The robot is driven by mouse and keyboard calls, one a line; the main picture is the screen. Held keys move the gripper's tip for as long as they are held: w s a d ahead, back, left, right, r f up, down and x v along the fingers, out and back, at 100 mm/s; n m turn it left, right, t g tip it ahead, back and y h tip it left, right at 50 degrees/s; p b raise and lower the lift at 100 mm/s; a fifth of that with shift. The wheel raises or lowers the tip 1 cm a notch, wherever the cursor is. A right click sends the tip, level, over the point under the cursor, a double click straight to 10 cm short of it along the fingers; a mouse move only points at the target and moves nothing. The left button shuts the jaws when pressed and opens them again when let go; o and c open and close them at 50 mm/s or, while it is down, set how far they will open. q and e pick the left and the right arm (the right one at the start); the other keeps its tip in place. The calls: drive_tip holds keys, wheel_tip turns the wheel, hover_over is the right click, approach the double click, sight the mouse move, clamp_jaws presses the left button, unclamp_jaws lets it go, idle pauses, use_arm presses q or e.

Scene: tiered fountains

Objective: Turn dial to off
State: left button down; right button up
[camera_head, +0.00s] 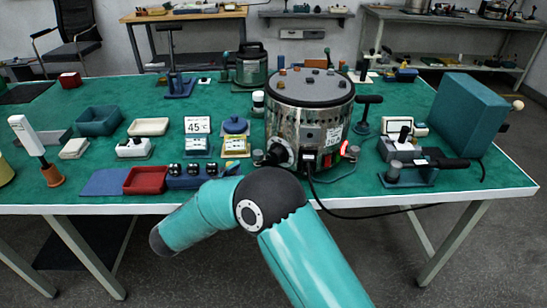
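A large steel cylindrical appliance (300,115) with a dark lid stands near the front edge of the green table. A round black knob (282,153) sits low on its front left and seems to be the dial; its pointer setting is too small to read. A red glow (348,147) shows low on its right side. A teal arm link of mine crosses the front of the table edge, below the appliance. Neither gripper can be made out in this view.
Small trays, including a red one (145,180), and a row of dark knobs (192,174) stand left of the appliance. A teal box (458,115) and a black-handled tool (425,168) are at right. A black cable (365,214) hangs over the front edge.

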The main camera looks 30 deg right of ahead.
sight(273, 158)
drive_tip(key=x, duration=1.1)
drive_tip(key=shift+s, duration=0.1)
drive_tip(key=c, duration=1.2)
